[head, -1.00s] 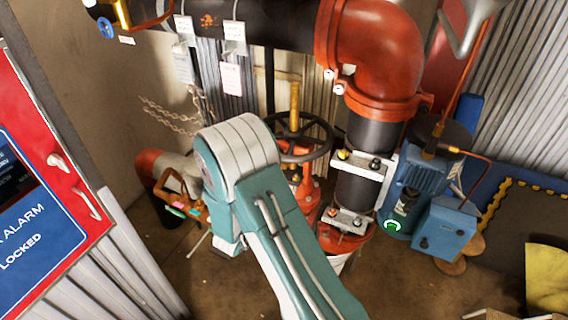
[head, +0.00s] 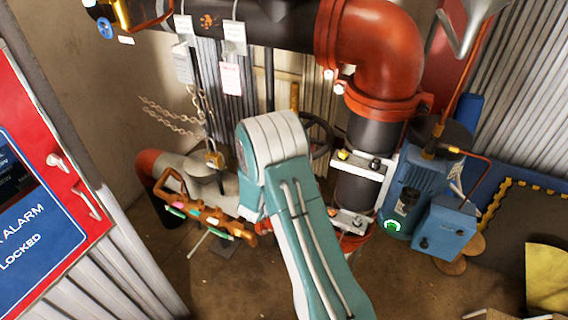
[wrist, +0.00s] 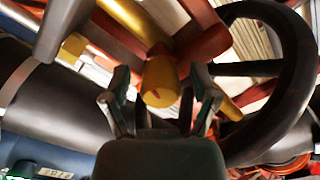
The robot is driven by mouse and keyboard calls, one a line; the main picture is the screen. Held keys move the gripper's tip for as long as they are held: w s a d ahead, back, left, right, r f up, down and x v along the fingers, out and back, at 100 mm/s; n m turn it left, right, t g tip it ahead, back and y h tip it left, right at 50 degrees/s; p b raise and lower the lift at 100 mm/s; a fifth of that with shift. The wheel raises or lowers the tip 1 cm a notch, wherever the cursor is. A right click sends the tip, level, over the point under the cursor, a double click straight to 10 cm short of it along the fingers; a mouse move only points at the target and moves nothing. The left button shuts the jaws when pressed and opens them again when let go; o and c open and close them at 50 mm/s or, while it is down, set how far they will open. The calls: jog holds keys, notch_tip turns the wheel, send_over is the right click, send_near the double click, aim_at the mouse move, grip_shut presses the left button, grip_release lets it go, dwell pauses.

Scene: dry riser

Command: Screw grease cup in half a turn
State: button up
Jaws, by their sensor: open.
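The likely grease cup (wrist: 159,84) is a short yellow brass cylinder with a red mark on its end, near the middle of the wrist view. My gripper (wrist: 161,78) is open, with one dark finger to the left of the cup and one to the right. I see gaps between fingers and cup, and cannot tell how deep the cup sits between them. In the head view my arm hides the gripper and the cup.
A black handwheel (wrist: 302,75) curves close on the right in the wrist view; its rim (head: 325,140) shows behind my arm in the head view. A red elbow pipe (head: 385,50), a blue pump (head: 412,180) and a chain with a padlock (head: 212,158) surround the arm.

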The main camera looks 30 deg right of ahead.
grip_shut()
jog(key=shift+n, duration=1.5)
grip_release()
jog(key=shift+a, duration=0.1)
